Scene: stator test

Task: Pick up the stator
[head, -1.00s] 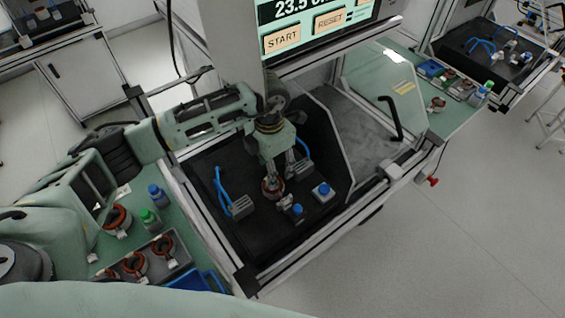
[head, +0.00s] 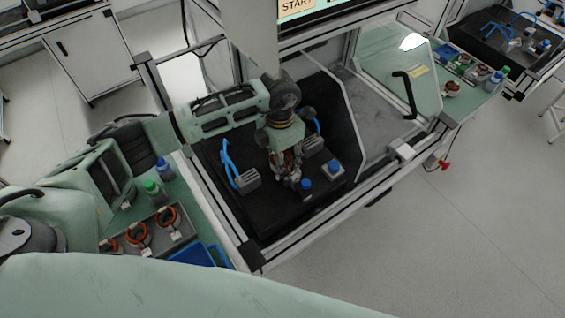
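A stator (head: 291,158) with reddish-copper windings is in the black test bed (head: 270,215), largely hidden by my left gripper. My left gripper (head: 286,172) points down over it, with its fingers low around or beside the stator. The frames do not show whether the fingers are closed on it. More stators with orange-red rings (head: 166,217) sit in a grey tray on the green side table at the lower left. My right gripper is out of view.
Grey blocks with blue hoses (head: 247,181) stand on both sides of the gripper. Two blue buttons (head: 305,184) are to its right. A clear door with a black handle (head: 405,92) stands further right. Bottles (head: 152,187) and a blue bin (head: 200,253) are on the side table.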

